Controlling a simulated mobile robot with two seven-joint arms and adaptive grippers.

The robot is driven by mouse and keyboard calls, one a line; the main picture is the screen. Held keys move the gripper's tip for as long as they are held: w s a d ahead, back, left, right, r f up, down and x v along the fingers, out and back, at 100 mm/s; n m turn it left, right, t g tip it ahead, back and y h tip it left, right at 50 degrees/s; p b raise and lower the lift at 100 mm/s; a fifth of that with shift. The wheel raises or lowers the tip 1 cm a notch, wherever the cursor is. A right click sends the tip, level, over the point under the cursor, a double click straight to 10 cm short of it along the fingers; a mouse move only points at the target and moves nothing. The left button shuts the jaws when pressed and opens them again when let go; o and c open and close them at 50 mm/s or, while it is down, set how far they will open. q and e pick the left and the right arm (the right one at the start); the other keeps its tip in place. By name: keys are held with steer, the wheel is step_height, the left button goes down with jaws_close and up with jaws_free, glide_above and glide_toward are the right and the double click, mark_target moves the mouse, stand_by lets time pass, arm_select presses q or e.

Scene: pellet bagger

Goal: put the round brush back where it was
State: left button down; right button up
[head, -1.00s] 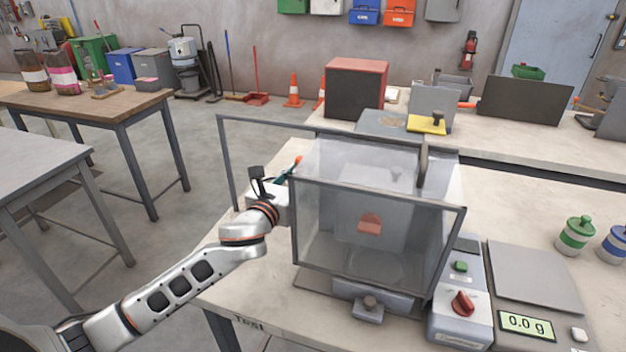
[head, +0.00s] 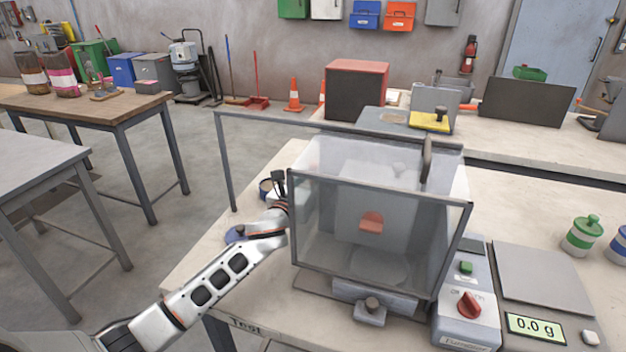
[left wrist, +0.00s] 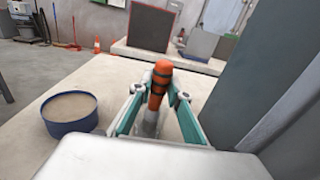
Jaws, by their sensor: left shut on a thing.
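The round brush (left wrist: 160,80) has an orange handle with black bands. In the left wrist view it stands between the teal fingers of my left gripper (left wrist: 160,95), which is shut on it. The brush's lower end is hidden by the gripper. My right gripper is in neither view.
A control box (head: 466,305) and scale (head: 540,275) stand right of the machine.

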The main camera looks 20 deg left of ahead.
arm_select(q)
steer(key=shift+f, duration=0.25)
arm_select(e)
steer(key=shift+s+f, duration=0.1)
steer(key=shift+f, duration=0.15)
arm_select(q)
steer(key=c, duration=1.9)
jaws_free()
steer(key=shift+f, duration=0.1)
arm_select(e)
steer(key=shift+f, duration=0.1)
arm_select(q)
steer(key=shift+s, duration=0.15)
steer(key=s+a+p, duration=0.1)
steer(key=s, duration=1)
steer(key=shift+s+r, duration=0.2)
steer(key=shift+s, duration=0.15)
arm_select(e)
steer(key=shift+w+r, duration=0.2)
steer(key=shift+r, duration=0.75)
arm_select(q)
steer(key=shift+a, duration=0.1)
